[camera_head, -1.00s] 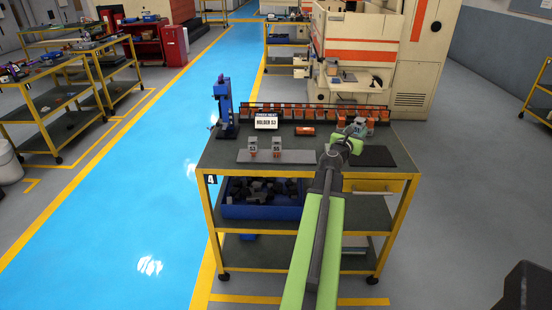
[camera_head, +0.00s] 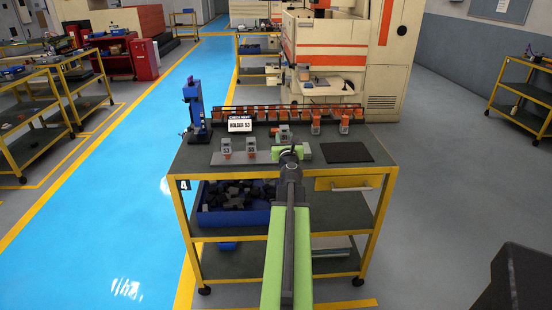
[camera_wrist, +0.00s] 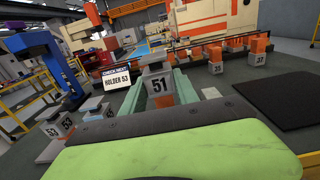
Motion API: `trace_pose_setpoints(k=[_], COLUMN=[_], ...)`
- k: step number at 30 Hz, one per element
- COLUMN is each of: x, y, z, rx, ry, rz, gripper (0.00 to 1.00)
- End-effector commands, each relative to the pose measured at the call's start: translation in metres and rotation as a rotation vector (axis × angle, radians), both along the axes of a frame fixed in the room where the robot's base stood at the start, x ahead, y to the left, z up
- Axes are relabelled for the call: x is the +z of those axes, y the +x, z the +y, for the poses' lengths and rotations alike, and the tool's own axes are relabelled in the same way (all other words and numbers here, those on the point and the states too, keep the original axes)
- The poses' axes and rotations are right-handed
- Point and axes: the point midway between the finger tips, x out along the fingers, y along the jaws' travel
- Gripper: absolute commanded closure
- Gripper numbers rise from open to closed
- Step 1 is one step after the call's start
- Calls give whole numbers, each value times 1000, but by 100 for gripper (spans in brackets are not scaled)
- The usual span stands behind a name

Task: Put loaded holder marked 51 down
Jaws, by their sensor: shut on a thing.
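My gripper (camera_head: 289,152) is shut on the holder marked 51 (camera_wrist: 158,90), whose number faces the wrist camera between the green fingers. It looks upright, with a grey top and an orange part. In the head view, holder 51 (camera_head: 283,132) shows just beyond the gripper, left of the dark mat (camera_head: 348,152). I cannot tell whether its base touches the table. Holder 53 (camera_head: 226,146) and holder 55 (camera_head: 250,145) stand on a grey plate (camera_head: 236,159) left of my gripper. Holder 53 (camera_wrist: 55,126) also shows at left in the wrist view.
A rack of several orange-topped holders (camera_head: 316,117) lines the table's back. A sign reading "HOLDER 53" (camera_head: 240,125) stands before it. A blue press (camera_head: 194,108) stands at the left edge. The dark mat is empty. A blue bin (camera_head: 232,215) sits on the shelf below.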

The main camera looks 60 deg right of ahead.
Motion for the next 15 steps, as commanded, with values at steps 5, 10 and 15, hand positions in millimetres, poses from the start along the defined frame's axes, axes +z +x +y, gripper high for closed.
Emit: trace_pose_setpoints(k=[5, 10, 15], x=[-15, -15, -40], y=[22, 23, 23], z=[-2, -1, -1], rx=[0, -2, -1], ry=[0, 0, 0], rz=[0, 0, 0], gripper=[100, 100, 100])
